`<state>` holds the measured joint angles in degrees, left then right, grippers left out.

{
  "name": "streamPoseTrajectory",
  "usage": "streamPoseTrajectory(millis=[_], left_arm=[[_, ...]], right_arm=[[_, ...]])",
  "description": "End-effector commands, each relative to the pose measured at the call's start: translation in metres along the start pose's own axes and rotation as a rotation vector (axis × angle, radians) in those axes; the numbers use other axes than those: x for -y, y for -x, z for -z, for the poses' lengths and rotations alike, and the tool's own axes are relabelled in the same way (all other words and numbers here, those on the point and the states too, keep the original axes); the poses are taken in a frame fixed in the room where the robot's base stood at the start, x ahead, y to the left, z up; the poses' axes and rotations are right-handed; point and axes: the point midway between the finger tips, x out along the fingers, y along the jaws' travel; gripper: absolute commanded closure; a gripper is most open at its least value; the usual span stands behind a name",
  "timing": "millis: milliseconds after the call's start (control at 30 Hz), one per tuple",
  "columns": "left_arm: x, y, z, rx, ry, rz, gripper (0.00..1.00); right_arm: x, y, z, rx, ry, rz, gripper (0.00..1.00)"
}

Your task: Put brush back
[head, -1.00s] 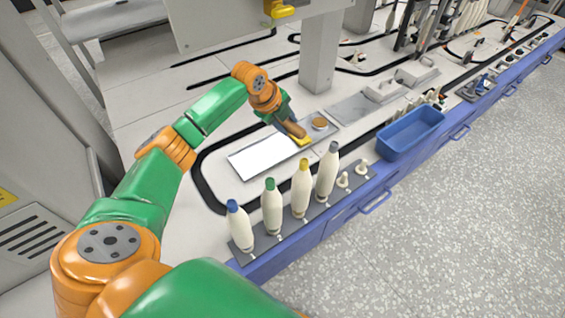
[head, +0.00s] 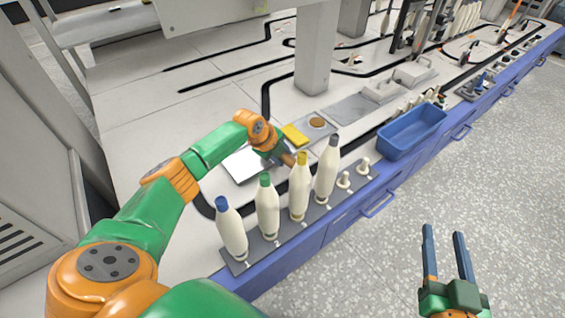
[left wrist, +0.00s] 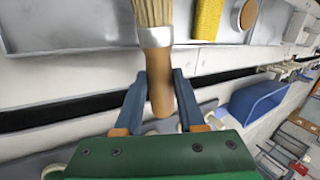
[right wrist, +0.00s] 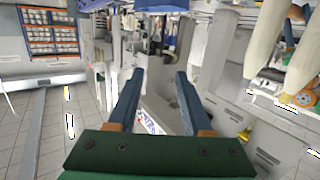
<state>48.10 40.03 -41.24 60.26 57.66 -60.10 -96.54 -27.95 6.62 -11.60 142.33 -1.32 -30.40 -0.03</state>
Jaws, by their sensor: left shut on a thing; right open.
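My left gripper (head: 281,157) is shut on the wooden handle of a brush (left wrist: 160,85). In the left wrist view the handle lies between the fingers (left wrist: 160,92), and the pale bristles point to the top edge. In the head view the brush is mostly hidden by the gripper; a bit of brown handle (head: 288,160) shows behind the bottles. The grey tray (head: 330,133) lies beyond, with a yellow sponge (head: 295,135) and a round brown-topped item (head: 317,123) on it. My right gripper (head: 444,230) is open and empty above the floor.
Several white bobbins with coloured caps (head: 299,185) stand upright in a row on a dark strip (head: 280,238) at the bench's front edge, close to my left gripper. A blue bin (head: 411,132) stands to the right. A grey post (head: 316,50) rises behind the tray.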

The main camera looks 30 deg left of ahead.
Motion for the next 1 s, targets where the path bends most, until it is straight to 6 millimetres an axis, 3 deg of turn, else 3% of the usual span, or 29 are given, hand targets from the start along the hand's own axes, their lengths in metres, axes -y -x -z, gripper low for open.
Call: streamPoseTrajectory(millis=[100, 267, 767, 800, 900, 1000], left_arm=[[-0.007, -0.012, 0.0, -0.001, 0.0, -0.001, 1.0], [-0.01, -0.018, 0.0, -0.001, -0.001, 0.0, 1.0], [-0.011, -0.02, 0.0, 0.0, -0.001, 0.0, 1.0], [-0.011, -0.02, 0.0, 0.0, 0.0, 0.0, 0.56], [-0.011, -0.02, 0.0, 0.0, -0.001, -0.001, 0.31], [-0.011, -0.02, 0.0, 0.0, 0.0, -0.001, 0.31]], right_arm=[[0.004, 0.001, 0.035, -0.2, 0.004, 0.01, 0.5], [0.007, 0.009, 0.066, -0.358, 0.006, 0.018, 0.5], [0.007, 0.009, 0.067, -0.358, 0.006, 0.018, 0.5], [0.007, 0.009, 0.068, -0.362, 0.006, 0.018, 0.5], [0.007, 0.009, 0.067, -0.361, 0.006, 0.018, 0.5], [0.007, 0.009, 0.067, -0.36, 0.006, 0.018, 0.5]])
